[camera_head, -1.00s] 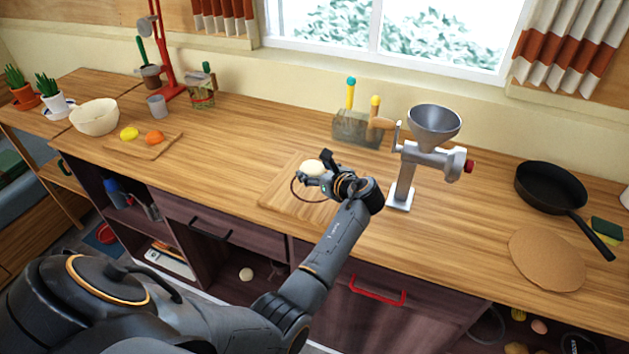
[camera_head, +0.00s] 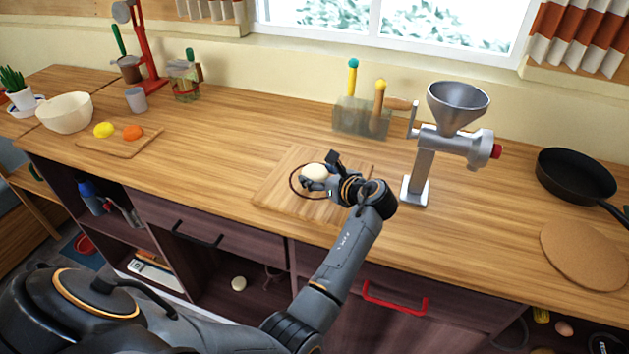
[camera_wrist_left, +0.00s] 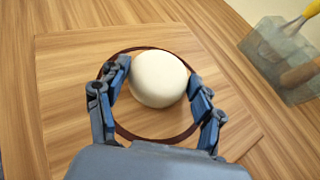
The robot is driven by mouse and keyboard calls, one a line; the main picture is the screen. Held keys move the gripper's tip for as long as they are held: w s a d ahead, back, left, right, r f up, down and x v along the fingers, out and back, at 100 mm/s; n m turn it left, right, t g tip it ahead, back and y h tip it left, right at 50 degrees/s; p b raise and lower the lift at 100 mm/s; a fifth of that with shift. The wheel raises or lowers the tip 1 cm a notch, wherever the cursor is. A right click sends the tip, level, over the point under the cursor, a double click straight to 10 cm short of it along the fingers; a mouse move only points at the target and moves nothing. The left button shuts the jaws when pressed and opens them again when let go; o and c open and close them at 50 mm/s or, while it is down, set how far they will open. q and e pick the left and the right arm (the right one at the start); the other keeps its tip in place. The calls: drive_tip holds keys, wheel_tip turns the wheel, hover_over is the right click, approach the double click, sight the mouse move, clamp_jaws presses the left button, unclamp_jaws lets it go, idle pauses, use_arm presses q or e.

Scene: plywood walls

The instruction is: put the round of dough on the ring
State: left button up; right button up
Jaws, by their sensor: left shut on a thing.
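The pale round of dough (camera_head: 314,172) is between the fingers of my left gripper (camera_head: 328,176), which is shut on it. The left wrist view shows the dough (camera_wrist_left: 158,79) with a finger of the gripper (camera_wrist_left: 158,92) on each side. The dark red-brown ring (camera_head: 292,184) lies on a wooden board (camera_head: 276,191). In the left wrist view the ring (camera_wrist_left: 150,138) shows around and beneath the dough, partly hidden by the dough and fingers. I cannot tell whether the dough touches the ring. My right gripper is not in view.
A metal grinder (camera_head: 424,160) stands right of the board, close to my left wrist. A block with colored-handled tools (camera_head: 358,120) stands behind. A black pan (camera_head: 575,178) and round brown mat (camera_head: 585,255) lie at right.

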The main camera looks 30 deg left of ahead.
use_arm(q)
drive_tip(key=shift+d+r, duration=0.1)
drive_tip(key=shift+d, duration=0.2)
drive_tip(key=o, duration=1.1)
drive_tip(key=shift+f, duration=0.2)
drive_tip(key=shift+o, duration=0.5)
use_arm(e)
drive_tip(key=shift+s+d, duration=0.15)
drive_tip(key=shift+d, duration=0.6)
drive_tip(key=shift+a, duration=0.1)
